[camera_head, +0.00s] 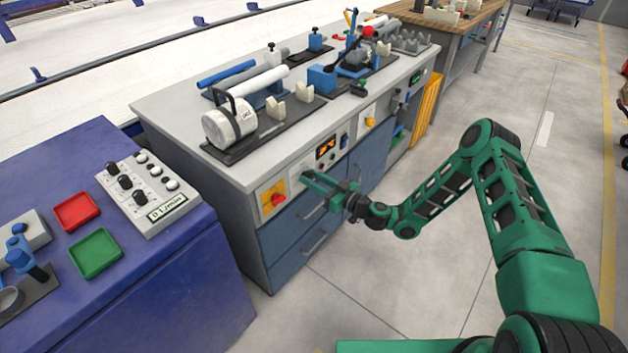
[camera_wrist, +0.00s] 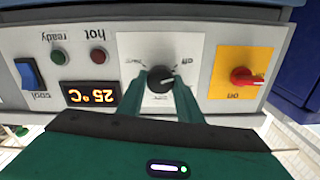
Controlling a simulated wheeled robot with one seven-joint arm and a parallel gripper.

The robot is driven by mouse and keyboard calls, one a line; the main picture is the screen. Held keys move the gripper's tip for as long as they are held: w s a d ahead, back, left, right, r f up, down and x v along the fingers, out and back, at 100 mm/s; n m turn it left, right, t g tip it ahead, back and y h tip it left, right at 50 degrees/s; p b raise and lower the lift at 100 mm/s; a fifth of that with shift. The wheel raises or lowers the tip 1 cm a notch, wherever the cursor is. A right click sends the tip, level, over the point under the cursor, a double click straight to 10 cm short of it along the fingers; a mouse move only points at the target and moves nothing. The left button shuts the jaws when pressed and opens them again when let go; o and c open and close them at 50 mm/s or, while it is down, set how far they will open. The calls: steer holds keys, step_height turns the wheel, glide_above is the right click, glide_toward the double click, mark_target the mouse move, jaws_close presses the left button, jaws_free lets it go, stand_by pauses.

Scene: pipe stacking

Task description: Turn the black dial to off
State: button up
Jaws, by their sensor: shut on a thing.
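The black dial (camera_wrist: 160,79) sits on a white square plate on the front panel of the workbench. In the wrist view the picture is upside down, and the plate carries small lettering, with "off" at the upper right. My gripper (camera_wrist: 163,84) has its two green fingers on either side of the dial and is shut on it. In the head view my gripper (camera_head: 308,178) reaches the panel from the right, and its fingers hide most of the dial.
Beside the dial are a red switch (camera_wrist: 247,77) on a yellow plate, a display (camera_wrist: 91,94) reading 25 °C, and a blue rocker switch (camera_wrist: 29,74). Drawers (camera_head: 295,227) lie below the panel. A blue table (camera_head: 180,270) stands to the left. Open floor lies to the right.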

steer(key=shift+s+a+f+n, duration=0.15)
steer(key=shift+f+n, duration=0.1)
steer(key=shift+n, duration=0.45)
steer(key=o, duration=1)
steer(key=v, duration=1)
steer(key=shift+s+d, duration=0.15)
steer(key=shift+d, duration=0.25)
